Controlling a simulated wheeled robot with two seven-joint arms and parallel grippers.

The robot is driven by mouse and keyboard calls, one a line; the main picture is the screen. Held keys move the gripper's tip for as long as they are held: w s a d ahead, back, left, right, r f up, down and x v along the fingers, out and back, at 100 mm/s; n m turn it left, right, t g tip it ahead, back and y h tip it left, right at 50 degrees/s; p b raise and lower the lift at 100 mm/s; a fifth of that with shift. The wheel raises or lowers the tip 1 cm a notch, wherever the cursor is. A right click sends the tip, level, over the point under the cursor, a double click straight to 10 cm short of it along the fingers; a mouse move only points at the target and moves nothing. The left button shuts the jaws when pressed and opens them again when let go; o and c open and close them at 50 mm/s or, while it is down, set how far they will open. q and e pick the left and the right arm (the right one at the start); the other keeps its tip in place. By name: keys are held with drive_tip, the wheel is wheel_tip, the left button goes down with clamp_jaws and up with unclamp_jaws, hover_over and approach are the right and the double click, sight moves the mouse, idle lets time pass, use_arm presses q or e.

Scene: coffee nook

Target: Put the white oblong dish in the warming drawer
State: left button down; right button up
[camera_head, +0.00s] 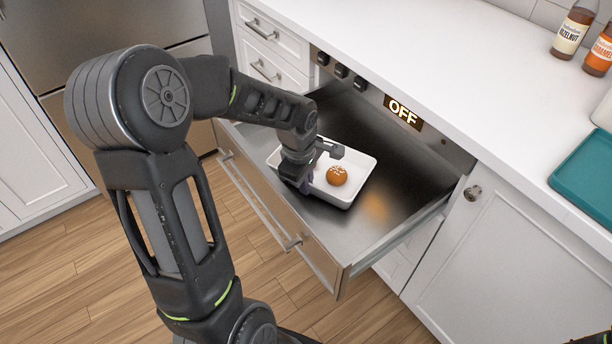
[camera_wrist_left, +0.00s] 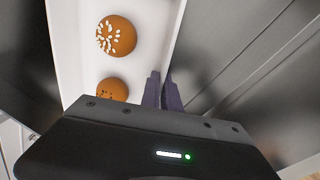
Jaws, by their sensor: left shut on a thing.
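The white oblong dish (camera_head: 357,162) is inside the open warming drawer (camera_head: 400,185), over its metal floor. I cannot tell whether it rests flat on the floor. A round brown bun with white bits (camera_head: 337,176) lies in the dish. The left wrist view shows two buns (camera_wrist_left: 116,36) in the dish (camera_wrist_left: 148,30). My left gripper (camera_head: 304,184) is shut on the dish's near-side wall. Its dark purple fingers (camera_wrist_left: 163,92) pinch that wall in the left wrist view.
The drawer is pulled out from under the white counter (camera_head: 420,60), below a panel with knobs and an "OFF" sign (camera_head: 403,112). Bottles (camera_head: 573,28) and a teal tray (camera_head: 590,178) are on the counter. The drawer floor right of the dish is bare.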

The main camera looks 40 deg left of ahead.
use_arm(q)
drive_tip(key=shift+w+f, duration=0.15)
drive_tip(key=shift+f, duration=0.15)
drive_tip(key=c, duration=2.1)
unclamp_jaws()
drive_tip(key=shift+f, duration=0.25)
drive_tip(key=o, duration=0.5)
drive_tip(key=shift+r, duration=0.1)
drive_tip(key=shift+r, duration=0.15)
drive_tip(key=shift+r, duration=0.2)
wheel_tip(320, 180, up, 11)
drive_tip(key=s+p, duration=0.1)
drive_tip(key=s, duration=0.1)
drive_tip(key=shift+d+r, duration=0.15)
drive_tip(key=shift+r, duration=0.05)
